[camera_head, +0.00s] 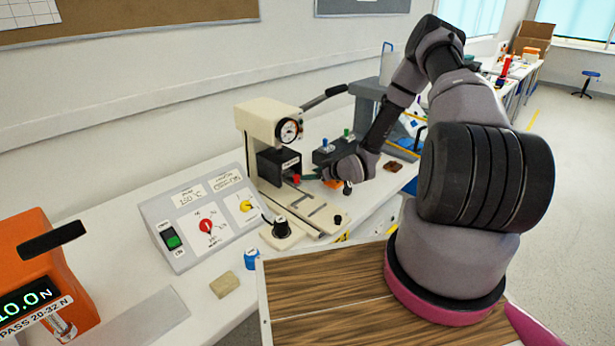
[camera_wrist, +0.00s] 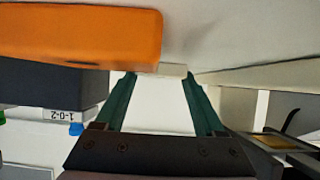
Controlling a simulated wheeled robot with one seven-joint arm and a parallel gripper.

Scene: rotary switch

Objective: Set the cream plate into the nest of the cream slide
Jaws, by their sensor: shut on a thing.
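The cream press (camera_head: 262,125) stands on the bench in the head view, with a dial and a black block. Its cream slide (camera_head: 315,212) lies low at the front, with slots in it; I cannot make out the nest. My gripper (camera_head: 310,178) is beside the press, right of a small red part. In the wrist view my gripper's two teal fingers (camera_wrist: 162,78) converge on a small cream piece (camera_wrist: 172,70), which looks like the edge of the cream plate. My gripper is shut on it. The plate is too small or hidden to make out in the head view.
A large orange body (camera_wrist: 80,38) fills the upper left of the wrist view, close to the fingers. A grey box with coloured knobs (camera_head: 333,152) stands behind my gripper. A control panel (camera_head: 200,220) and a black knob (camera_head: 281,228) are left of the slide.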

